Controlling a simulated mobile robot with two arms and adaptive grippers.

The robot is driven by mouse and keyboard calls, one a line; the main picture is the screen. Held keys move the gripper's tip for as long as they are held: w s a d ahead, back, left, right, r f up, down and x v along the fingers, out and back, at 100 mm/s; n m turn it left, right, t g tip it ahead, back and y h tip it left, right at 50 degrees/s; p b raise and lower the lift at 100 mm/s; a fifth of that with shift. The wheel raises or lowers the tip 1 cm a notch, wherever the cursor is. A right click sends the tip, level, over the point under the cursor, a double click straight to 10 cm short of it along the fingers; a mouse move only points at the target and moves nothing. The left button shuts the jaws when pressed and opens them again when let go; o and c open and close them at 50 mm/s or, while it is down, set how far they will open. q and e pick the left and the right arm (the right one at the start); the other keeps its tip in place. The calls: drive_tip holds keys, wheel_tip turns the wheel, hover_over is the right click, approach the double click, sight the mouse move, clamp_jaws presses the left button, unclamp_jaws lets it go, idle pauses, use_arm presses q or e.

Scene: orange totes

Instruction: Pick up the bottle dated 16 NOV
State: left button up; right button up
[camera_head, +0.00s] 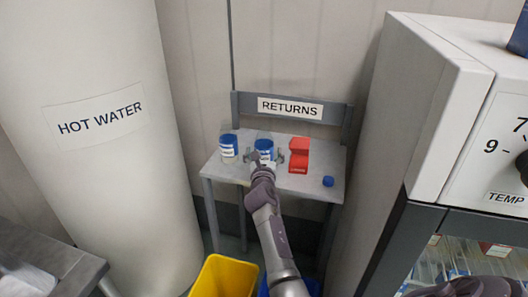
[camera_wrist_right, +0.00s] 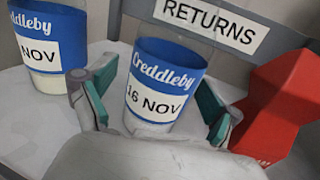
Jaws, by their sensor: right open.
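The bottle dated 16 NOV (camera_wrist_right: 163,85) stands upright, with a blue "Creddleby" band and white date label, on the small grey table; it also shows in the head view (camera_head: 264,145). My right gripper (camera_wrist_right: 153,100) is open, with one finger on each side of this bottle; whether either pad touches it I cannot tell. In the head view the right gripper (camera_head: 264,158) hides the bottle's lower part. A similar bottle (camera_head: 228,146) stands to the left; in the wrist view (camera_wrist_right: 38,40) its label reads NOV, the day cut off. My left gripper is not in view.
A red carton (camera_head: 299,155) stands close right of the right gripper. A blue cap (camera_head: 328,181) lies on the table (camera_head: 215,168) at right. A RETURNS board (camera_head: 290,107) is behind. A white cylinder (camera_head: 100,150) and a cabinet (camera_head: 425,110) flank the table; a yellow bin (camera_head: 225,278) stands below.

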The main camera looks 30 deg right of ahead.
drive_tip(key=c, duration=1.3)
drive_tip(key=shift+r, duration=0.1)
